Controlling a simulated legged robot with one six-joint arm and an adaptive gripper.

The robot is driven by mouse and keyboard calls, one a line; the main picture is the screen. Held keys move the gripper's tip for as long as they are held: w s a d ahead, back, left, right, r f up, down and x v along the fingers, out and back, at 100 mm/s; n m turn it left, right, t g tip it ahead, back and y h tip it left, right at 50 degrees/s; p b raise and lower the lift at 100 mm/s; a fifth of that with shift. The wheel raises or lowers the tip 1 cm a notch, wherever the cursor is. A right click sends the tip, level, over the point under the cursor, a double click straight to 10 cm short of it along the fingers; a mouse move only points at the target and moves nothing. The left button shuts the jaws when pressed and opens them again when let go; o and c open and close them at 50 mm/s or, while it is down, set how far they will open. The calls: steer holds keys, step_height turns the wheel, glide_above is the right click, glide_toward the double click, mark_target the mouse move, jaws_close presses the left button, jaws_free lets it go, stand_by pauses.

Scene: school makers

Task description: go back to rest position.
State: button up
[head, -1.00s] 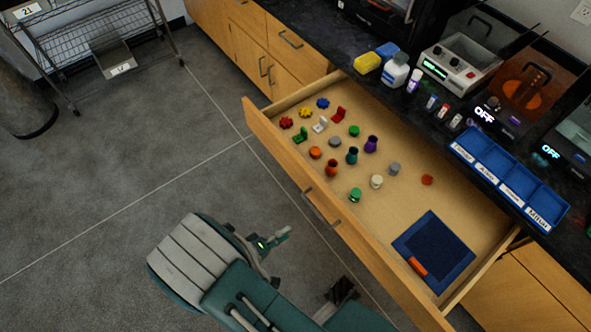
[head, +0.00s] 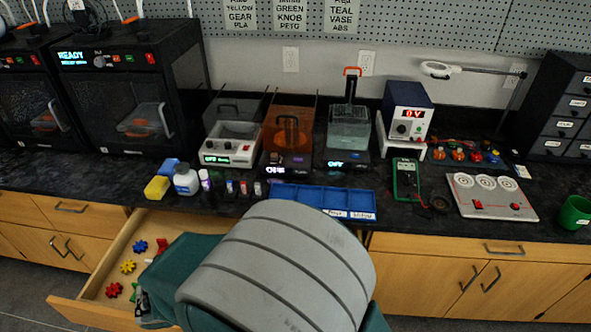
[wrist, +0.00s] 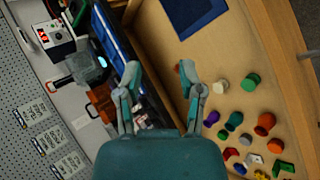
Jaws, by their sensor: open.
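My gripper (wrist: 160,88) is open in the wrist view, with nothing between its fingers. It is above the open drawer (wrist: 235,40) and the edge of the bench. In the head view my arm covers much of the drawer, whose front (head: 90,314) shows at the lower left. Small coloured parts lie in the drawer, among them a yellow gear (head: 128,266) and a blue gear (head: 140,246). The wrist view shows a green knob (wrist: 252,80), an orange vase (wrist: 264,123) and a dark blue mat (wrist: 190,12).
A blue divided tray (head: 318,200) lies at the bench's front edge. Behind it stand small machines and a tank (head: 349,128). Bottles (head: 186,180) stand to the left, 3D printers (head: 118,90) further left. A multimeter (head: 406,180) and a green cup (head: 574,212) are to the right.

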steer(key=s+d+r+m+y, duration=0.2)
steer(key=d+r+m+y, duration=0.2)
steer(key=d+r, duration=0.5)
steer(key=s+d+r+m+y, duration=0.2)
steer(key=d+r, duration=0.7)
steer(key=d, duration=0.8)
steer(key=shift+s+d+r+m+y, duration=0.25)
steer(key=shift+s+r+m+y, duration=0.15)
steer(key=shift+m+y, duration=0.65)
steer(key=shift+a, duration=0.1)
